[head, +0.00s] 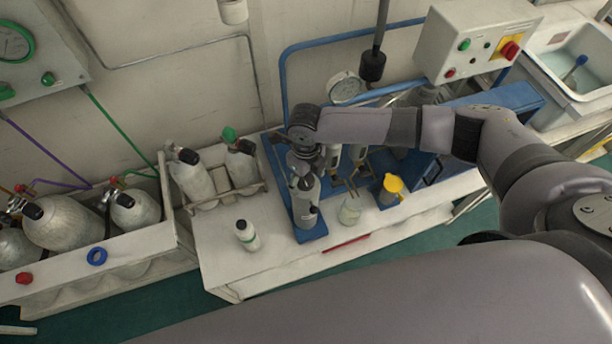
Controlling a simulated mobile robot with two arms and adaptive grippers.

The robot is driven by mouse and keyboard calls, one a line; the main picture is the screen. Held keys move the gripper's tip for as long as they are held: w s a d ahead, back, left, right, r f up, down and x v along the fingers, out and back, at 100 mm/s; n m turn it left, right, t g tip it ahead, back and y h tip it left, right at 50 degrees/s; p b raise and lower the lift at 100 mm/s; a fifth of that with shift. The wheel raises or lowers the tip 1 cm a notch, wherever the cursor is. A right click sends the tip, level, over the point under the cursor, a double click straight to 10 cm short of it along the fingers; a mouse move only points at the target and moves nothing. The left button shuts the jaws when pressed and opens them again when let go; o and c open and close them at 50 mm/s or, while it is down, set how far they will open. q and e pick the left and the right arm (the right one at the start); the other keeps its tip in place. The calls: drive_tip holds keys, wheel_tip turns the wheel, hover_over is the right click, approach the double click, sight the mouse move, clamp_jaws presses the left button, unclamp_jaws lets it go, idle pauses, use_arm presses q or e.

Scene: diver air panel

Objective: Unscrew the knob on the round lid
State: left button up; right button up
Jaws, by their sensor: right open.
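My right arm comes in from the right, and its gripper (304,172) points down over a grey cylinder (305,210) on a blue base at the middle of the bench. The gripper is open at the cylinder's top; I cannot tell whether the fingers touch it. I cannot make out the round lid or its knob; the gripper and wrist cover the area around the cylinder's top. My left gripper is out of view.
A pressure gauge (345,87) and blue pipes are behind. Gas cylinders (67,221) fill the left rack.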

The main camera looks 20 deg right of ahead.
sight(306, 180)
wheel_tip(306, 180, up, 12)
idle(0.5)
idle(0.3)
